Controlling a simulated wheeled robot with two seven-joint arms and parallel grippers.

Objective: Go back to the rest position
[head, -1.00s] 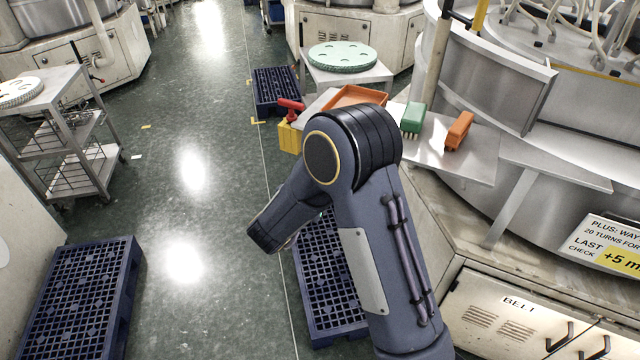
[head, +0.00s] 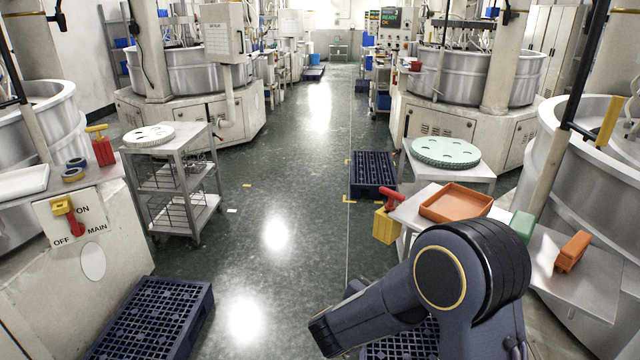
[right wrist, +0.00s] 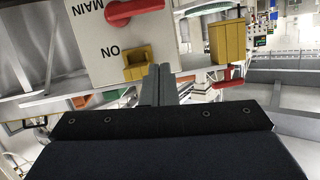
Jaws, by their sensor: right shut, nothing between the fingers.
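My right arm (head: 440,285) shows in the head view at the lower right, bent, with its lower link pointing to the lower left. Its gripper is not visible there. In the right wrist view my right gripper (right wrist: 158,84) has its two dark fingers together, with nothing between them. Beyond the fingers a white switch panel (right wrist: 108,45) marked ON and MAIN appears upside down, with a red handle (right wrist: 134,11) and a yellow bracket (right wrist: 138,62). I cannot tell whether the fingers touch it. My left gripper is in neither view.
A steel side table (head: 605,285) with an orange tray (head: 456,203), a green brush (head: 522,226) and an orange brush (head: 572,251) stands beside my right arm. A shelf cart (head: 172,160) and blue pallet (head: 150,322) are at left. The aisle floor (head: 265,200) between is clear.

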